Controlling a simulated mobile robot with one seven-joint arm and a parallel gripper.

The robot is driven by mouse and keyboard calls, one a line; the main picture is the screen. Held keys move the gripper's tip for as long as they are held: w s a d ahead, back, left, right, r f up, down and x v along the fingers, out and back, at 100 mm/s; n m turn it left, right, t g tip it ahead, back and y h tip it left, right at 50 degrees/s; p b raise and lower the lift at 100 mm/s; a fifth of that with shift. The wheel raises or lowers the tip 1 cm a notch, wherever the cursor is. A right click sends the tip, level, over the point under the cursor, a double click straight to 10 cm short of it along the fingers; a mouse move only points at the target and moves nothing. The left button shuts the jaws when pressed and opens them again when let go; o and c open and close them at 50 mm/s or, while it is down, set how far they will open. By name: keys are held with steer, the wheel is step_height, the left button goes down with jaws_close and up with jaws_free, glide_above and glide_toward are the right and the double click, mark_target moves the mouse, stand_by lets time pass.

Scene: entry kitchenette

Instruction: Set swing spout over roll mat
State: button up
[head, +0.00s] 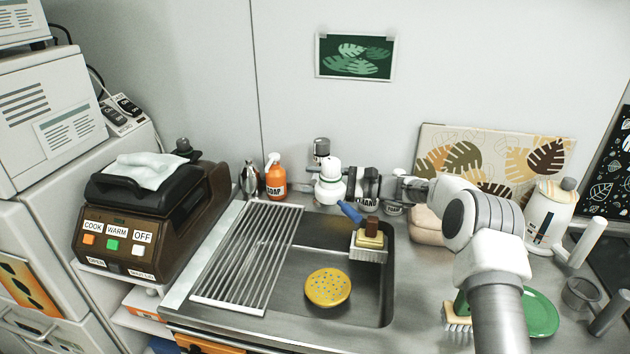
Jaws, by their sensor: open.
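The roll mat (228,262), a rack of metal bars, lies across the left part of the sink. A white tap body with a grey top (328,185) stands behind the sink, right of the mat. A short blue piece (349,212) slants from its base toward the front right, over the back of the basin; it looks like the spout, but I cannot be sure. My gripper (352,184) reaches in from the right beside the tap body and is open. Its fingertips are small and dark here; I cannot tell whether they touch the tap.
A sponge caddy (368,252) sits at the basin's back right, and a yellow dotted sponge (328,288) lies in the basin. An orange soap bottle (275,178) stands left of the tap. A green plate (540,314) and kettle (548,212) are at right.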

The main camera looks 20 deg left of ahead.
steer(key=shift+a, duration=0.1)
jaws_close()
stand_by(1.4)
